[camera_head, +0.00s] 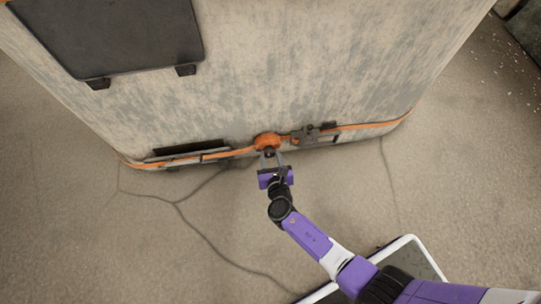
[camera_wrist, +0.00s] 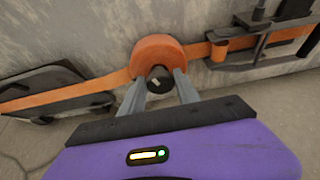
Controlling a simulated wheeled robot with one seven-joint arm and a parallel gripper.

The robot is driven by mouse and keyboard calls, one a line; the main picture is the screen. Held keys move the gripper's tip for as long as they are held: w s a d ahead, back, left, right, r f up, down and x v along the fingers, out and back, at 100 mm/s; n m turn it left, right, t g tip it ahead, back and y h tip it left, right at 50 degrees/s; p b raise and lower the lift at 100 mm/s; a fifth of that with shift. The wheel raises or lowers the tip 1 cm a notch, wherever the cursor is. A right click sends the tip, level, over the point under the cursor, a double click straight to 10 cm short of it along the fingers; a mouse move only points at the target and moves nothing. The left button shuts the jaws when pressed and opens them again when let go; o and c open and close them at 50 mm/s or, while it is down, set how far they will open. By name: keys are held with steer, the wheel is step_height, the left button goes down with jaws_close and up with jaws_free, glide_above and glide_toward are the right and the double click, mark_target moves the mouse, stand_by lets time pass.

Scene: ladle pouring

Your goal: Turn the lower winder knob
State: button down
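The winder is an orange round housing (camera_head: 267,141) low on the grey wall, with an orange strap running out on both sides. In the wrist view the housing (camera_wrist: 158,52) shows from close up, with a dark round knob (camera_wrist: 160,80) with a small light mark at its front. My gripper (camera_head: 270,154) is in front of the winder. In the wrist view its two grey fingers (camera_wrist: 157,77) stand one on each side of the knob, with narrow gaps visible. The fingers look open and not closed on the knob. Whether the tips touch the housing is unclear.
A dark bracket (camera_head: 315,133) sits on the strap just right of the winder. A dark slotted plate (camera_head: 190,156) lies to its left. A black panel (camera_head: 120,35) is higher on the wall. Thin dark lines cross the otherwise open floor (camera_head: 120,240).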

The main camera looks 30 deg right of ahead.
steer(key=shift+m, duration=0.3)
steer(key=shift+s+d+m+t+y, duration=0.15)
steer(key=shift+m+t+y, duration=0.25)
steer(key=shift+m+y, duration=0.65)
steer(key=shift+f+m+t+y, duration=0.1)
steer(key=shift+m+t+y, duration=0.3)
steer(key=shift+m, duration=0.55)
steer(key=shift+m+y, duration=0.25)
steer(key=shift+m, duration=0.15)
steer(key=shift+d+f+m+t+y, duration=0.1)
steer(key=shift+m+t+y, duration=0.25)
steer(key=shift+m, duration=0.3)
steer(key=shift+d+f+m+t+y, duration=0.1)
steer(key=shift+m+t+y, duration=0.2)
steer(key=shift+m, duration=0.35)
steer(key=shift+d+f+m+t+y, duration=0.1)
steer(key=shift+m+t, duration=0.1)
steer(key=shift+m, duration=0.35)
steer(key=shift+d+r+m+t+y, duration=0.15)
steer(key=shift+m+t, duration=0.1)
steer(key=shift+m, duration=0.35)
steer(key=shift+f+m+t+y, duration=0.1)
steer(key=shift+f+m+t, duration=0.1)
steer(key=shift+m, duration=0.35)
steer(key=c, duration=0.9)
jaws_free()
